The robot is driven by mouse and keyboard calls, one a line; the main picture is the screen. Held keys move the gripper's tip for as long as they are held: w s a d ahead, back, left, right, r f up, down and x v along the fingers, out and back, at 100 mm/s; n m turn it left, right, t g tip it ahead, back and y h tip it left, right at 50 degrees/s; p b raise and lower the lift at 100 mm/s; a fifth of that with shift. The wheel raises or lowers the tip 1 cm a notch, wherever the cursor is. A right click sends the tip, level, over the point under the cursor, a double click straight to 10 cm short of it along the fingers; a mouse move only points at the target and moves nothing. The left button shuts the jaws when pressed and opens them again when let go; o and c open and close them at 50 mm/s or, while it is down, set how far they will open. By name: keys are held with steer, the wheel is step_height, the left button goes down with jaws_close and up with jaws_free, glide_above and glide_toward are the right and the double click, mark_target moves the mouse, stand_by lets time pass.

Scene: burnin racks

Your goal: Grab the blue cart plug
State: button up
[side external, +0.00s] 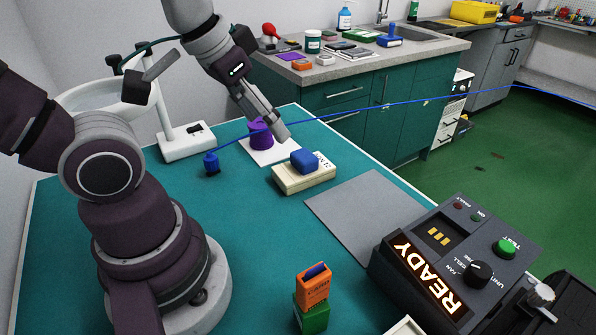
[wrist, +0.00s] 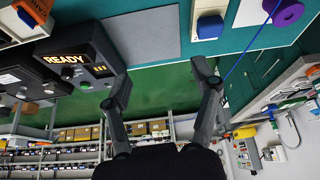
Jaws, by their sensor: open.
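A blue plug (side external: 211,163) with a dark base stands on the teal bench mat in the side view. A thin blue cable (side external: 400,101) runs from it to the right, past my gripper. A separate blue block (side external: 304,160) sits on a cream strip (side external: 289,182); it also shows in the wrist view (wrist: 210,27). I cannot tell from its shape whether this block is a plug too. My gripper (side external: 281,133) is tilted above the bench, between the purple spool and the blue block, right of the cabled plug. In the wrist view my gripper (wrist: 163,75) is open and empty.
A purple spool (side external: 260,136) stands on a white sheet behind the cream strip. A grey mat (side external: 370,215) lies in the middle. The READY tester (side external: 450,265) stands front right. An orange block (side external: 313,287) sits on a green one in front. The left-centre mat is clear.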

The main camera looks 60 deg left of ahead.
steer(key=w+a+f+n+g, duration=0.1)
steer(key=w+a+n+g, duration=0.1)
steer(key=a+n, duration=0.5)
steer(key=n+g, duration=0.3)
steer(key=n, duration=0.7)
glide_above(209, 153)
steer(key=f, duration=0.9)
steer(key=shift+s+d+f, duration=0.1)
steer(key=shift+s+f, duration=0.25)
steer(key=shift+f, duration=0.05)
steer(key=f, duration=0.8)
steer(key=shift+w+f, duration=0.4)
jaws_close()
